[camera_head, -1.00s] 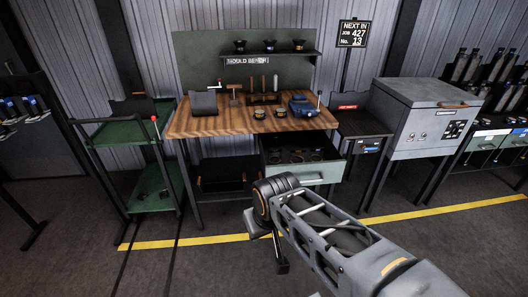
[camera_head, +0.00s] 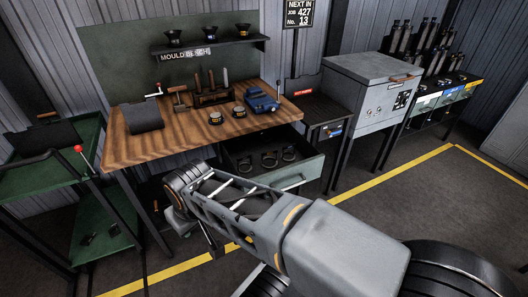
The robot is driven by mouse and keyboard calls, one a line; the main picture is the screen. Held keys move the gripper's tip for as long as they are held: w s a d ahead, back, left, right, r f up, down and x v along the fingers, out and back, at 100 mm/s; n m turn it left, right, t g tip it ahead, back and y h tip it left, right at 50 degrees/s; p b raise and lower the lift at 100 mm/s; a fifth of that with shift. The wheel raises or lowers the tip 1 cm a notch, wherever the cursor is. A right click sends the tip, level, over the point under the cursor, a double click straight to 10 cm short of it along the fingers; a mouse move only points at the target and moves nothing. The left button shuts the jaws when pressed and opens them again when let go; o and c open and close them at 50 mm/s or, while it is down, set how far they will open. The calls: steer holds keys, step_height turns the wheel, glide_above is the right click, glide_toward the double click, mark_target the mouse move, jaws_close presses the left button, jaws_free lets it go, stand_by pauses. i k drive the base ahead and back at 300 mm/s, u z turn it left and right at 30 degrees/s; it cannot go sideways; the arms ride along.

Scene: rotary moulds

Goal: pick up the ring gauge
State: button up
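Several dark rings, the likely ring gauges, lie in the open drawer (camera_head: 305,172) under the wooden bench, such as the left ring (camera_head: 245,164), the middle ring (camera_head: 268,159) and the right ring (camera_head: 288,153). I cannot tell which one is the ring gauge. My arm reaches across the foreground, in front of the bench. My gripper (camera_head: 214,244) hangs low at the arm's far end, left of and below the drawer and apart from the rings. It is small and dark, so its fingers cannot be made out.
The bench top (camera_head: 140,152) holds a blue vise (camera_head: 262,101), two small round pieces and a tool rack (camera_head: 212,97). A green cart (camera_head: 108,266) stands left. A grey cabinet (camera_head: 372,83) stands right. The floor right of the yellow line is clear.

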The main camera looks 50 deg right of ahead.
mark_target(276, 151)
steer(key=z, duration=0.7)
steer(key=i, duration=0.9)
steer(key=z, duration=0.9)
